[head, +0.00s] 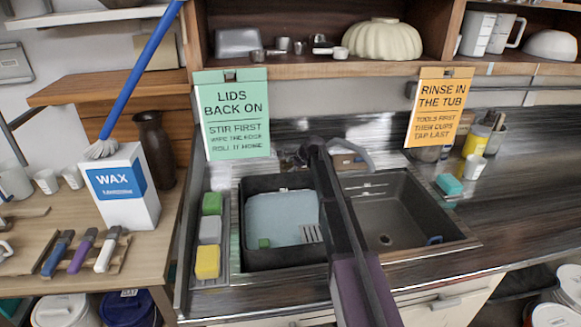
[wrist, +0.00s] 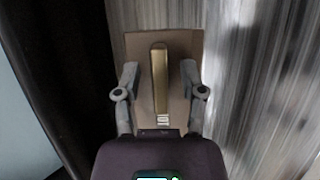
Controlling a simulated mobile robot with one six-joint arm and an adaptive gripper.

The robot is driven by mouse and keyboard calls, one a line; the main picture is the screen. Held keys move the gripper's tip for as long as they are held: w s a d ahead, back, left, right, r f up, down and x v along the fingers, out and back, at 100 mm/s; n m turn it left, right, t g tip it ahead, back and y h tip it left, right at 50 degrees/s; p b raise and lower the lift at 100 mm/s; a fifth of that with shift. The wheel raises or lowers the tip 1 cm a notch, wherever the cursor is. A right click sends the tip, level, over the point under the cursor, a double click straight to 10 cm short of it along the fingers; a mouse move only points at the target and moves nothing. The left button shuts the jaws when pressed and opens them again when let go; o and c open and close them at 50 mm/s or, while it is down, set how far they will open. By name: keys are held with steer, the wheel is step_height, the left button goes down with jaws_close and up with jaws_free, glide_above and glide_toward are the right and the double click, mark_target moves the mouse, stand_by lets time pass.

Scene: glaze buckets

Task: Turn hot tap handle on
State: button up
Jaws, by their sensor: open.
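In the wrist view a brass-coloured bar (wrist: 160,85), which looks like the tap handle, lies lengthwise on a tan base plate (wrist: 187,45). No hot or cold mark is readable. My gripper (wrist: 159,72) is open, with one finger on each side of the bar and a visible gap to each. In the head view a grey curved tap spout (head: 359,140) stands behind the sinks. My arm hides the handle there, and the gripper's fingers are not clear.
A dark tub (head: 258,264) with pale water is left of my arm; an empty sink basin (head: 420,205) is right. Sponges (head: 208,262) line the left edge. Two hanging signs, green (head: 233,115) and orange (head: 438,108), flank the tap area. Counter at far right is mostly clear.

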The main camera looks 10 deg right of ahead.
jaws_close()
steer(key=shift+n, duration=0.4)
steer(key=n+g+p, duration=0.1)
steer(key=n, duration=0.2)
steer(key=shift+r, duration=0.1)
steer(key=n+g+h+p, duration=0.1)
steer(key=n, duration=0.2)
steer(key=shift+n+g+p, duration=0.3)
steer(key=shift+p, duration=0.05)
steer(key=n+h, duration=0.1)
steer(key=n, duration=0.2)
steer(key=shift+s+g+p, duration=0.1)
steer(key=shift+g+p, duration=0.3)
steer(key=shift+s+n+h, duration=0.1)
steer(key=shift+n+h, duration=0.7)
steer(key=shift+n, duration=0.9)
steer(key=shift+g, duration=0.3)
